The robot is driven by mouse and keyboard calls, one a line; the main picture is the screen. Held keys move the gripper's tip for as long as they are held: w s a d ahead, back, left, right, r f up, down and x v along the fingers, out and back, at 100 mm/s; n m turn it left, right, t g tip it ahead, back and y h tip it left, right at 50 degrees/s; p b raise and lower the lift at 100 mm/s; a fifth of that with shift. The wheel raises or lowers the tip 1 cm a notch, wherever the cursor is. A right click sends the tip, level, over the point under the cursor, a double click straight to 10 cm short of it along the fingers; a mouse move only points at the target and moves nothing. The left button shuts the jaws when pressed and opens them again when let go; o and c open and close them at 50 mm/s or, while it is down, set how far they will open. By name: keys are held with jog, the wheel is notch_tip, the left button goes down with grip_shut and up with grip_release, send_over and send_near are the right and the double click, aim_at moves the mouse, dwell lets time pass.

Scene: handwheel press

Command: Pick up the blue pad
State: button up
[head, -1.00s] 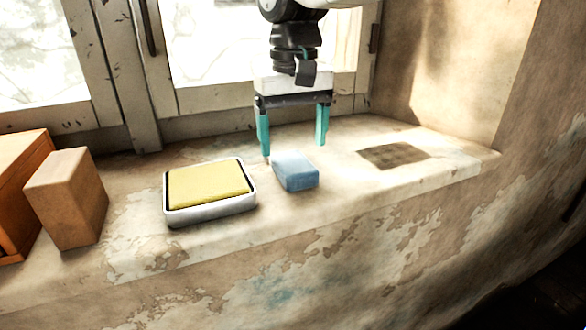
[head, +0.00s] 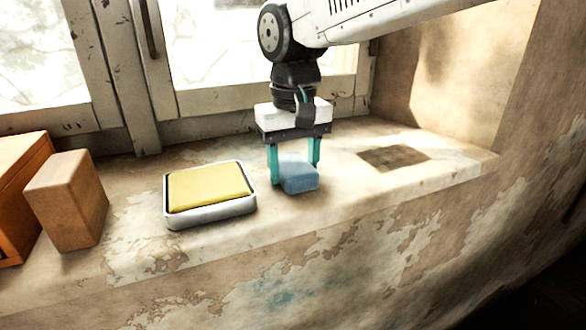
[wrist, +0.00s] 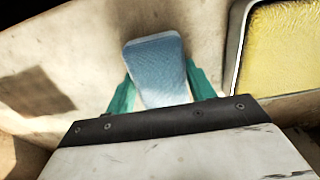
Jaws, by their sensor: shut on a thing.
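The blue pad (head: 300,177) rests on the stone window sill, right of a yellow pad (head: 207,186) in a silver tray (head: 212,216). My gripper (head: 295,175) is down around the blue pad, with one teal finger at each side, and is shut on it. In the wrist view the blue pad (wrist: 156,66) sits between the two teal fingers (wrist: 160,92). Its near end is hidden by the gripper body. I see no clear gap between the pad and the sill.
A tan block (head: 67,199) and an orange wooden box (head: 20,190) stand at the left. A dark square patch (head: 394,157) lies on the sill at the right. The window frame (head: 150,80) rises behind. The sill's front edge drops away close in front.

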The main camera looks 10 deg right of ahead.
aim_at(296, 165)
jog(key=shift+r, duration=0.5)
jog(key=r, duration=0.1)
jog(key=s+r, duration=0.1)
jog(key=shift+d+r, duration=0.15)
jog(key=shift+r, duration=0.2)
jog(key=s+d, duration=0.2)
jog(key=s, duration=0.5)
jog(key=s+d+r, duration=0.1)
jog(key=s+d, duration=0.1)
jog(key=s, duration=0.5)
jog(key=shift+s+d+r, duration=0.15)
jog(key=shift+d, duration=0.15)
jog(key=shift+o, duration=1)
jog(key=shift+c, duration=0.4)
